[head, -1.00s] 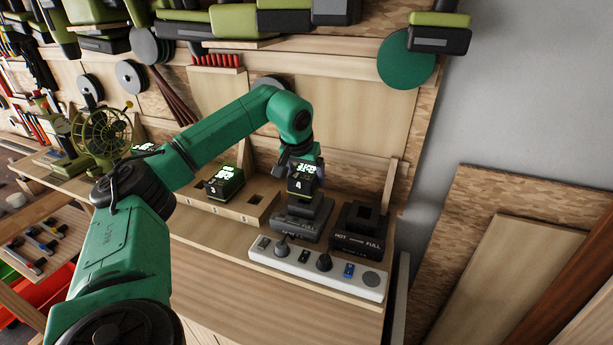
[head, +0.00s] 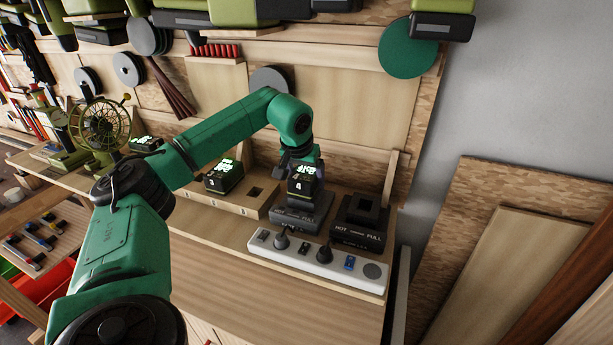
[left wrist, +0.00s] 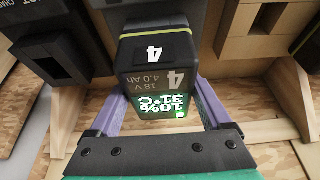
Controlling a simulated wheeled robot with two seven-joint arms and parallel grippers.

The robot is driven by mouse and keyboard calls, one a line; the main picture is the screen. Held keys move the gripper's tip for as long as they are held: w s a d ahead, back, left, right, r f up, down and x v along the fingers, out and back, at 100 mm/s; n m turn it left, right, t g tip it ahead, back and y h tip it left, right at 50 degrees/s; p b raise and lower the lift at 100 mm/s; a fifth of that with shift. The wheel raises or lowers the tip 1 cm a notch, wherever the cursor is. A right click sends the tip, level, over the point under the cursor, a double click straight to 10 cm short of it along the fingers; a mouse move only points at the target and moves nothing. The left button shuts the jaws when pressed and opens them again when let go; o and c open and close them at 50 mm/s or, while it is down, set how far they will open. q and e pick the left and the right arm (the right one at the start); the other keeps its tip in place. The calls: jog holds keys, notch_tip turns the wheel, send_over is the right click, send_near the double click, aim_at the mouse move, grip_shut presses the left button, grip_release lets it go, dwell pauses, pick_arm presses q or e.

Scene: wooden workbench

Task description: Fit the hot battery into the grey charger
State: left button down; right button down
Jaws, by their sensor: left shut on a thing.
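My left gripper (head: 302,162) is shut on a dark battery marked 4 (head: 304,187). In the left wrist view this battery (left wrist: 160,70) shows 18 V, 4.0 Ah and a lit display reading 10% and 31°C, between the two purple fingers (left wrist: 160,108). The battery is upright at the top of the grey charger (head: 288,213). It covers the charger's socket, and I cannot tell whether it is fully seated. My right gripper is not in view.
A black charger (head: 358,236) with an empty socket stands just right. Battery 3 (head: 222,178) sits in a wooden rack (head: 242,205) at left, beside an empty slot. A white power strip (head: 330,267) with plugs lies in front. A fan (head: 98,125) stands further left.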

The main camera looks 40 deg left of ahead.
pick_arm(q)
jog(key=shift+f, duration=0.35)
grip_release()
jog(key=shift+s+d, duration=0.1)
jog(key=shift+r+b, duration=0.2)
jog(key=shift+b, duration=0.1)
jog(key=b+v, duration=0.2)
jog(key=v, duration=1.2)
